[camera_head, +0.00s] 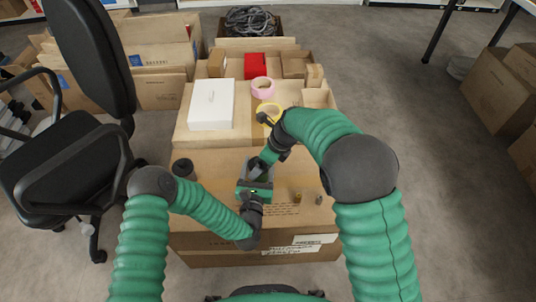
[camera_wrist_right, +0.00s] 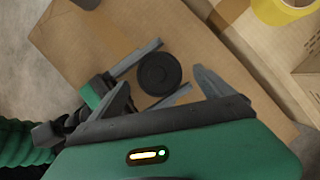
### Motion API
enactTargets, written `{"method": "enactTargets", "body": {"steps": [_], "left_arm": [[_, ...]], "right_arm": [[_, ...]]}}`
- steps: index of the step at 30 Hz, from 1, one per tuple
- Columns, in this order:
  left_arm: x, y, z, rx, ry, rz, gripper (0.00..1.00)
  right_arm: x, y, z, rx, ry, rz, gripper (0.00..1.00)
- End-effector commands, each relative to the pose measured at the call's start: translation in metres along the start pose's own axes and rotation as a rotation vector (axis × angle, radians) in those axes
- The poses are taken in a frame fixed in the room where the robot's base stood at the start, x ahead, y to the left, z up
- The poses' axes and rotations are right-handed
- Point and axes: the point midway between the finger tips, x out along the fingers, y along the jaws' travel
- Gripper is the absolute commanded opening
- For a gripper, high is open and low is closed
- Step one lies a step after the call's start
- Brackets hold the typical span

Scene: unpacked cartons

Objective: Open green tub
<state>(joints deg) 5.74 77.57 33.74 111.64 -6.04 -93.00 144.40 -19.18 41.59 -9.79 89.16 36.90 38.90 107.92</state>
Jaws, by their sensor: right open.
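In the right wrist view, a round black lid (camera_wrist_right: 159,73) is seen from above; I take it as the top of the green tub, whose sides are hidden. My left gripper (camera_wrist_right: 176,65) comes in from the left, its two fingers pressed along opposite sides of the tub. My right gripper (camera_wrist_right: 160,80) is open above the lid, its fingers spread wider than the lid and apart from it. In the head view, my left gripper (camera_head: 256,180) and right gripper (camera_head: 262,165) meet over the carton's middle and hide the tub.
The front carton (camera_head: 215,215) bears a dark cylinder (camera_head: 183,168) at left and small brass-coloured pieces (camera_head: 298,198) at right. Behind are a white box (camera_head: 211,104), pink tape (camera_head: 263,88), yellow tape (camera_head: 270,110) and a red box (camera_head: 255,66). An office chair (camera_head: 75,150) stands left.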

Motion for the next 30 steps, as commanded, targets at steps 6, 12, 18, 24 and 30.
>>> {"method": "enactTargets", "body": {"steps": [6, 12, 18, 24, 30], "left_arm": [[-0.0001, 0.0, -0.0003, 0.0, 0.001, 0.0, 0.0], [-0.0001, 0.0, -0.0003, 0.0, 0.001, 0.0, 0.0], [-0.0002, 0.0, -0.0004, 0.0, 0.001, 0.0, 0.0], [-0.0002, 0.0, -0.0004, 0.0, 0.001, 0.0, 0.0], [-0.0002, 0.0, -0.0004, 0.0, 0.001, 0.0, 0.0]], "right_arm": [[0.0042, 0.0001, 0.0005, -0.001, -0.001, 0.0, 0.92], [0.004, 0.0001, 0.0004, -0.001, -0.001, 0.0, 0.77], [0.0039, -0.0001, 0.0003, -0.001, 0.0, 0.0, 0.51], [0.0038, -0.0003, 0.0003, -0.001, 0.0, -0.001, 0.25], [0.0028, -0.0006, 0.0007, -0.001, -0.001, -0.002, 0.17]]}}
